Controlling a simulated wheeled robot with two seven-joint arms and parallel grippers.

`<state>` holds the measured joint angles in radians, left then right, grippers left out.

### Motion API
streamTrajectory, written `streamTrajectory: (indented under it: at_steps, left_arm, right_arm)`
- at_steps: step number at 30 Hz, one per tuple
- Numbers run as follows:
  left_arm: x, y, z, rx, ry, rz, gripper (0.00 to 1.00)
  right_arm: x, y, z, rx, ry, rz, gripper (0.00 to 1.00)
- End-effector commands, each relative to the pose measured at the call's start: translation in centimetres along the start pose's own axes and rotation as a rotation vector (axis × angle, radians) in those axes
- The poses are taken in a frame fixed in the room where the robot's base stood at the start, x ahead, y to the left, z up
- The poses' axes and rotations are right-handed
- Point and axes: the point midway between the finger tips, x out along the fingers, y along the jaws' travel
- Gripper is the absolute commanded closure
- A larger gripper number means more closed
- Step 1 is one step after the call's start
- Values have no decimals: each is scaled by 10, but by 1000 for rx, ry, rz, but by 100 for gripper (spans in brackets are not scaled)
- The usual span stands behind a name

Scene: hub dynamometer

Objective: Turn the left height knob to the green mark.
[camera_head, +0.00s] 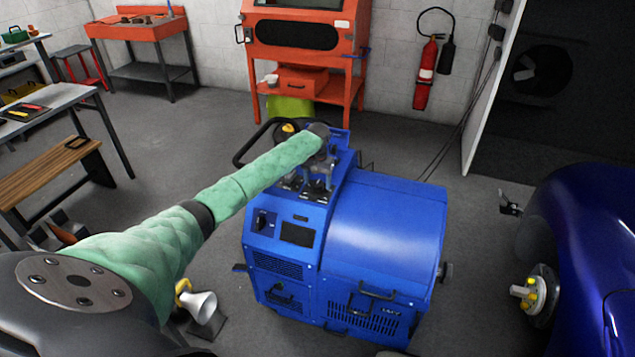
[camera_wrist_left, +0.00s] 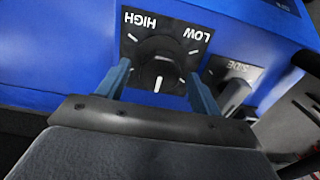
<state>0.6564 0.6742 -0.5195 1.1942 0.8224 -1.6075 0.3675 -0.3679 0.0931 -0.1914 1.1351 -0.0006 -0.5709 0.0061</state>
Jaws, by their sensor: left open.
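The blue dynamometer machine (camera_head: 385,225) stands on the floor in the middle of the head view. In the left wrist view a black round knob (camera_wrist_left: 159,68) sits on a black plate lettered HIGH and LOW, which appears upside down. A white pointer line on the knob points down in that picture. I cannot make out a green mark. My left gripper (camera_head: 318,190) is over the machine's top left part; in the wrist view its fingers (camera_wrist_left: 161,88) are open, one on each side of the knob. Whether they touch it is unclear. My right gripper is not in view.
A second black knob (camera_wrist_left: 236,94) on a plate lettered SIDE is close to the right finger. The front panel has a black switch (camera_head: 262,219) and a dark display (camera_head: 297,234). A black handle (camera_head: 243,157) rises behind. A blue car (camera_head: 590,235) stands at right.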

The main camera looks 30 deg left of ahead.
Motion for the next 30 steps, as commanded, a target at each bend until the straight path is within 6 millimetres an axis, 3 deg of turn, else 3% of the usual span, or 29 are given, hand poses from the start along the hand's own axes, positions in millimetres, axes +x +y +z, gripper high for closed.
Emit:
streamTrajectory:
  at_steps: [4, 15, 30]
  left_arm:
    - [-15, 0, -1, 0, 4, 1, 35]
    - [-64, 0, -2, 0, 3, 1, 35]
    - [-74, 0, -1, 0, 1, 0, 35]
  right_arm:
    - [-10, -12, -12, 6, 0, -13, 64]
    - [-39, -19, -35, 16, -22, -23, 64]
    - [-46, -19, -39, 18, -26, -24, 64]
